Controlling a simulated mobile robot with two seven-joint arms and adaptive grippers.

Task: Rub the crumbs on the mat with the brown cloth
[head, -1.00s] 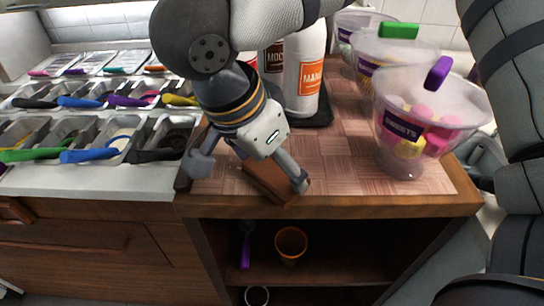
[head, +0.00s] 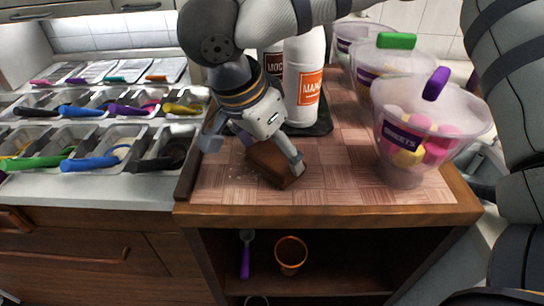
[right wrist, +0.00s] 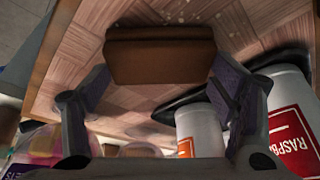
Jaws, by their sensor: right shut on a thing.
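My right gripper (head: 255,155) is over the front left part of the patterned mat (head: 335,180) on the wooden cart. It is shut on the brown cloth (head: 272,164), a folded block that lies low at the mat between the fingers. The cloth (right wrist: 160,60) also shows between the fingers in the right wrist view. Pale crumbs (head: 236,172) lie scattered on the mat just left of the cloth, and small specks show beyond it in the right wrist view. Whether the cloth covers more crumbs is hidden. My left gripper is not in view.
White sauce bottles (head: 304,85) stand on a dark tray just behind the gripper. Clear topping tubs (head: 428,125) stand along the right side. Bins with coloured scoops (head: 95,160) fill the counter at left. The mat's front middle is clear.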

